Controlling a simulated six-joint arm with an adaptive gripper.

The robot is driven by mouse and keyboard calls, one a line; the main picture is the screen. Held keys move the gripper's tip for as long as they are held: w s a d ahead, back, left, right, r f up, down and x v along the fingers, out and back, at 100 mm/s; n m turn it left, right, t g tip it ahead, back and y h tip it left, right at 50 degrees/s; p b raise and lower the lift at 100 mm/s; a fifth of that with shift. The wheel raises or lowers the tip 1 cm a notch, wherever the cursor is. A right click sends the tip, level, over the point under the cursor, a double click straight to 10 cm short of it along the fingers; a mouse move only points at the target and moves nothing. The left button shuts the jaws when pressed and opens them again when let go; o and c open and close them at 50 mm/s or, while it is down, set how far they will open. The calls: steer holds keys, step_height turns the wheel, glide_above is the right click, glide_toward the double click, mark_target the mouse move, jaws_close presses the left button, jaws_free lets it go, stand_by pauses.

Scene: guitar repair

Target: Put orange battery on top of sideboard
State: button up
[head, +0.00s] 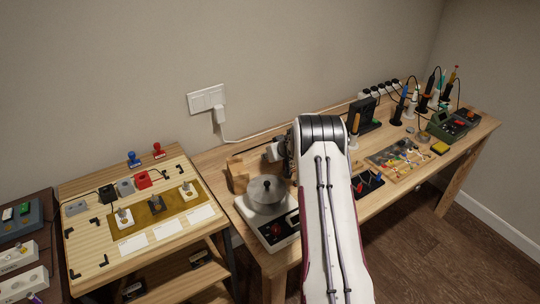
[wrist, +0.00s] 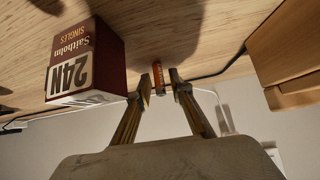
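The orange battery (wrist: 159,72) stands on the light wooden workbench (wrist: 200,25), seen upside down in the wrist view. My gripper (wrist: 163,88) has its two fingertips on either side of the battery's near end, with a narrow gap showing on the right. I cannot see firm contact on both sides. In the head view my arm hides the battery and most of my gripper. No piece is clearly marked as the sideboard; a light wooden unit with shelves (head: 85,215) stands left of the workbench, and a dark cabinet edge (head: 40,203) is at the far left.
A maroon box marked 24N (wrist: 88,62) stands close left of the fingers in the wrist view. A wooden block (wrist: 285,50) and dark cable (wrist: 225,70) are right. In the head view, a hotplate with a pot (head: 267,194) is left of my arm; tools crowd the right.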

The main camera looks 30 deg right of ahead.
stand_by(0.4)
steer(key=shift+r, duration=0.2)
steer(key=shift+v, duration=1.05)
steer(key=v, duration=0.9)
steer(key=shift+s+r, duration=0.3)
steer(key=shift+s, duration=0.05)
steer(key=shift+a+r, duration=0.1)
steer(key=shift+a, duration=0.05)
